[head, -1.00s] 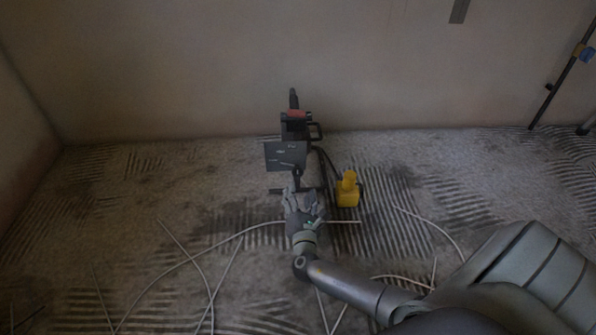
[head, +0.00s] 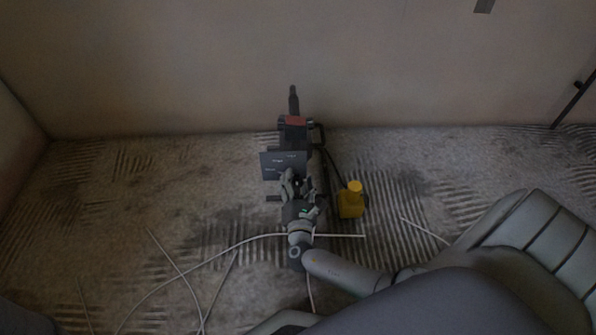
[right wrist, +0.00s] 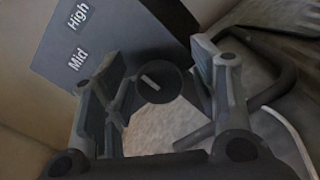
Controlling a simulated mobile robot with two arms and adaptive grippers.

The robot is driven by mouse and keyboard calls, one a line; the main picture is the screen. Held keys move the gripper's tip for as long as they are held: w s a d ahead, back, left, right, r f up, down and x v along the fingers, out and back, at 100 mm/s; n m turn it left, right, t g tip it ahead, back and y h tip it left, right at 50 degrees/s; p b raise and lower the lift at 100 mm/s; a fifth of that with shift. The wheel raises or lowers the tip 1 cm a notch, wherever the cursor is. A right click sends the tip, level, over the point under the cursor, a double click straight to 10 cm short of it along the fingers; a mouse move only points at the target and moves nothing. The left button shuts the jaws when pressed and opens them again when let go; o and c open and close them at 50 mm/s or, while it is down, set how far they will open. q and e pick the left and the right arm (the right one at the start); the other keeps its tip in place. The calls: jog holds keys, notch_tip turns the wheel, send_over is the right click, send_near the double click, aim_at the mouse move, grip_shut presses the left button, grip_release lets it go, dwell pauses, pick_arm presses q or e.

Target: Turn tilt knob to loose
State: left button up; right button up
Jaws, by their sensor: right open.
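The tilt knob (right wrist: 158,82) is a dark round dial with a short pale pointer line, seen in the right wrist view. A grey label panel (right wrist: 110,40) beside it reads "High" and "Mid"; no "loose" mark is legible. The panel (head: 280,163) also shows in the head view, on a dark upright machine (head: 294,134) with a red part. My right gripper (right wrist: 158,72) is open, with one finger on each side of the knob in the picture; I cannot tell if either touches it. In the head view the gripper (head: 296,183) overlaps the panel's lower edge and hides the knob.
A yellow container (head: 351,202) stands on the floor just right of the machine. Pale cables (head: 200,272) lie across the striped, dusty floor. A plain wall (head: 180,70) rises behind the machine. A dark pole leans at the far right.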

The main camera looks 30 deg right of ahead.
jog(key=shift+c, duration=1)
jog(key=c, duration=0.9)
jog(key=shift+o, duration=0.2)
